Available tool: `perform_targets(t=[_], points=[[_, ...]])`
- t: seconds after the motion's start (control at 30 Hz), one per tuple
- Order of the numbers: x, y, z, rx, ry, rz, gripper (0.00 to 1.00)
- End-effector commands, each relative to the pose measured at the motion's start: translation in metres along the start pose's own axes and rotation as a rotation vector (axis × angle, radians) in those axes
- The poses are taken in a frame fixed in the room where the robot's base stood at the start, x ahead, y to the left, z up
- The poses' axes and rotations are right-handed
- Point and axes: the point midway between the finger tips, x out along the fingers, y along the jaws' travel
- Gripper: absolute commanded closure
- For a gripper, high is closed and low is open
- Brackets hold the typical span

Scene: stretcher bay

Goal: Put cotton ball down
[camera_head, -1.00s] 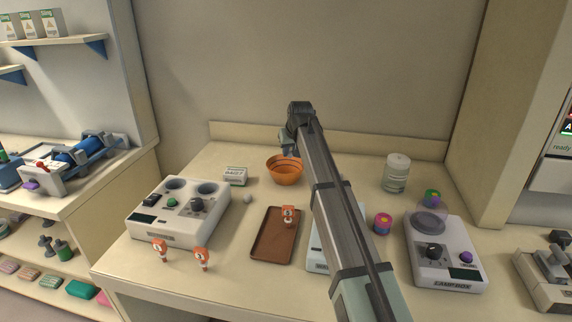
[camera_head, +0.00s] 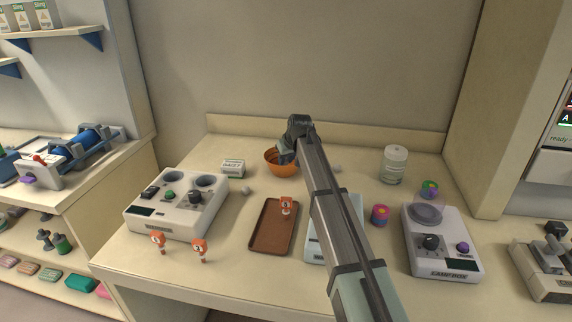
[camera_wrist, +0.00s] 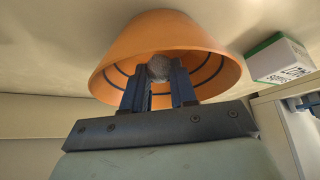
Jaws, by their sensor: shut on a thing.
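My gripper (camera_wrist: 159,78) is shut on a greyish-white cotton ball (camera_wrist: 159,66) in the wrist view. Its blue-grey fingertips and the ball are at the mouth of an orange bowl (camera_wrist: 113,52), within its rim. Whether the ball touches the bowl's inside is unclear. In the head view the orange bowl (camera_head: 271,165) stands at the back of the counter, and my gripper (camera_head: 284,157) reaches down over its right side, hiding part of it and the held ball. A loose pale ball (camera_head: 246,190) lies left of the bowl, and another (camera_head: 334,169) lies right of my arm.
A small white-and-green box (camera_head: 232,168) stands left of the bowl. A brown tray (camera_head: 262,238) holds an orange-topped item. A white device (camera_head: 178,207) is at left. A lidded jar (camera_head: 394,165) and another white device (camera_head: 443,250) are at right. The wall rises behind the counter.

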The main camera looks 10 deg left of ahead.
Motion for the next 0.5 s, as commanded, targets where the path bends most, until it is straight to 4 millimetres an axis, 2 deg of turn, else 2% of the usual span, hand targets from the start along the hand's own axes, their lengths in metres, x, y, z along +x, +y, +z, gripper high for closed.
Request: perform_targets(t=[0.2,0.5], points=[[0.02,0.0,0.012,0.0,0.0,0.0,1.0],[0.021,0.0,0.012,0.0,0.0,0.0,1.0]])
